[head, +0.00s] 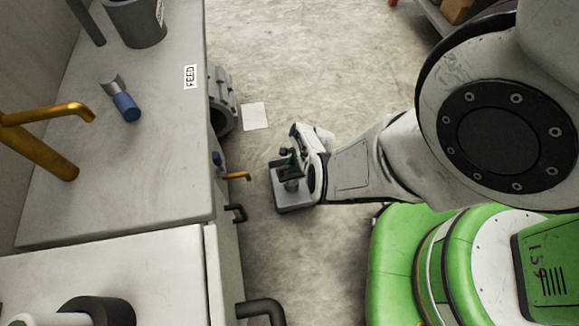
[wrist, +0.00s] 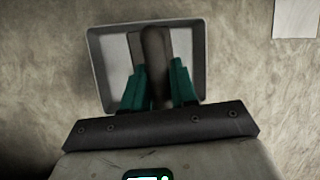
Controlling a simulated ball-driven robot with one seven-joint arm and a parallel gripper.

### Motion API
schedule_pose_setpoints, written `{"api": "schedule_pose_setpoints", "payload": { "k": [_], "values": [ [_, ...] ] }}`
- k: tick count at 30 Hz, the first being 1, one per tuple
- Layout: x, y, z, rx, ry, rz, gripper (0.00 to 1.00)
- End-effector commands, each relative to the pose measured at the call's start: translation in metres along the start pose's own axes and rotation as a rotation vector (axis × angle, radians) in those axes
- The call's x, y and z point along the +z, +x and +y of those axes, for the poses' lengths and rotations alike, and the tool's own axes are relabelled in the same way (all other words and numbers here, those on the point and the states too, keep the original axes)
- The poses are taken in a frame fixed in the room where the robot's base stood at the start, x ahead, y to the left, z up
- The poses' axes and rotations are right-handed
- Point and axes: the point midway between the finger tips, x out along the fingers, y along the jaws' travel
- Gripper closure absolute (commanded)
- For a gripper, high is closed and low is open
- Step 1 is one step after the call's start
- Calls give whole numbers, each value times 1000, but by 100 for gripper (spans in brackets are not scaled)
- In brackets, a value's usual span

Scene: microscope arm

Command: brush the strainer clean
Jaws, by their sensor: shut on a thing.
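My gripper (head: 290,167) is over the floor, to the right of the counter. In the wrist view its teal fingers (wrist: 158,92) are shut on a dark brown handle (wrist: 154,50). A shallow light grey square tray-like part (wrist: 96,62) lies behind the handle; it shows as a grey block (head: 293,198) below the fingers in the head view. I cannot tell whether handle and tray are one piece. A ribbed dark grey drum (head: 222,98) at the counter's side may be the strainer. A short tool with a blue handle (head: 126,107) and grey head lies on the counter.
The grey counter (head: 165,165) fills the left, with a brass tap (head: 45,140), a grey bucket (head: 135,22) and a FEED label (head: 190,77). A small brass spout (head: 237,176) and dark pipes (head: 262,310) jut from its side. A pale square (head: 255,116) lies on open floor.

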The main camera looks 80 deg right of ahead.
Motion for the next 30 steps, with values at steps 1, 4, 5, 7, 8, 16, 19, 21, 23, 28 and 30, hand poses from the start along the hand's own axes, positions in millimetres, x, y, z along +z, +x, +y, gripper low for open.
{"api": "schedule_pose_setpoints", "payload": {
  "k": [1, 4, 5, 7, 8, 16, 19, 21, 23, 28, 30],
  "values": [
    [-3, 0, 0, -1, 1, 1, 100],
    [-7, -2, 0, -1, 1, 1, 100],
    [-8, -2, 0, -1, 1, 1, 100],
    [-11, -3, 0, 0, 1, 1, 100],
    [-11, -4, 1, 0, 1, 1, 100],
    [-12, -4, 1, 2, 0, 1, 100],
    [-11, -6, 1, 2, 0, 1, 100],
    [-9, -11, 0, 1, 0, 1, 100],
    [-7, -16, -2, 1, 0, 1, 100],
    [0, -30, -5, 0, 0, 0, 100],
    [2, -36, -6, 0, 0, 0, 100]
  ]
}}
